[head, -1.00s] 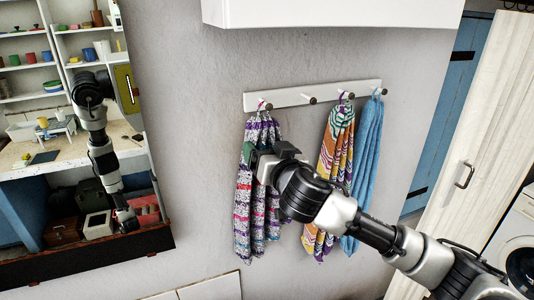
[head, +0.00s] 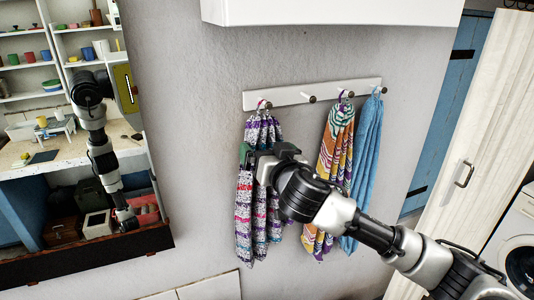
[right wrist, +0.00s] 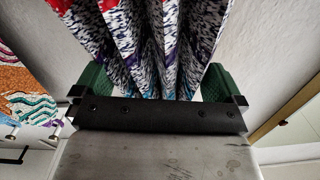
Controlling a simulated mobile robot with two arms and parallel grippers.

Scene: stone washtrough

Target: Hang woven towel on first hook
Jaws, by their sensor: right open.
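The woven towel (head: 244,215), patterned in purple, white, red and teal, hangs by a loop from the first hook (head: 266,104), the leftmost on the white rail (head: 285,97). My right gripper (head: 263,151) is at the towel's upper part, below the hook. In the right wrist view the gripper (right wrist: 155,85) is open, with green fingers on either side of the towel's folds (right wrist: 165,45). Gaps show beside the outer folds there; contact is hard to tell. The gripper and forearm hide part of the towel in the head view. My left gripper is not directly in view.
The second hook (head: 310,98) is bare. An orange patterned towel (head: 335,150) and a blue towel (head: 366,150) hang on the hooks to its right. A white cabinet (head: 330,14) is above. A mirror (head: 100,247) on the left reflects shelves and a robot arm.

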